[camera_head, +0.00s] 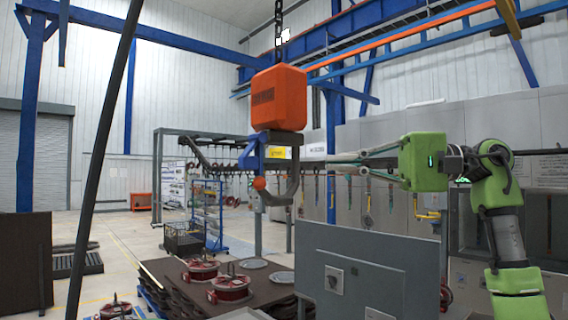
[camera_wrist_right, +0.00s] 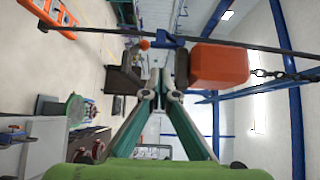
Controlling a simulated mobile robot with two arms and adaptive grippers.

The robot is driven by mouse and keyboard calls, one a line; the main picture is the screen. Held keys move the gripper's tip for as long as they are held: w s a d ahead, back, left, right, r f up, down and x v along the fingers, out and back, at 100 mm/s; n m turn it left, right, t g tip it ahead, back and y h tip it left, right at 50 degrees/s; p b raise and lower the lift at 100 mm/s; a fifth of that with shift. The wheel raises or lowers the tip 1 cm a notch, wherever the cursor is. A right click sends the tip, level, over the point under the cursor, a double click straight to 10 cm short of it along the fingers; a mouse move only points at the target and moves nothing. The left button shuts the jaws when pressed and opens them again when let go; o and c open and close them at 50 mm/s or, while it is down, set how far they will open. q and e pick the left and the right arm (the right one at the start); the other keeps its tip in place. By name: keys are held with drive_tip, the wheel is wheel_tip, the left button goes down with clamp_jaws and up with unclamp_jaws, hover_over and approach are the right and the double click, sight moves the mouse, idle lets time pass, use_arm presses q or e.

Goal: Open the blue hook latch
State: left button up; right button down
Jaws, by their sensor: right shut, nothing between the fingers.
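The crane hook hangs from a chain under an orange block (camera_head: 278,98). The dark grey hook (camera_head: 291,186) curves below it, with an orange ball (camera_head: 259,183) at its left. The blue latch (camera_head: 250,154) sits on the upper left of the hook; whether it is open is hard to tell. In the right wrist view the blue latch (camera_wrist_right: 172,40), orange ball (camera_wrist_right: 145,44) and orange block (camera_wrist_right: 219,65) lie beyond the fingers. My right gripper (camera_head: 334,159) is shut and empty, pointing left, its tips appearing right of the hook. My left gripper is not in view.
A brown table (camera_head: 165,268) with red reels (camera_head: 231,287) stands below the hook. A grey cabinet (camera_head: 350,268) stands below my right gripper. A dark slanted pole (camera_head: 100,160) crosses the left side. Open floor lies at the left.

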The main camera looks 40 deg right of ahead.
drive_tip(key=p+x, duration=0.2)
drive_tip(key=x, duration=0.8)
drive_tip(key=shift+a+f, duration=0.1)
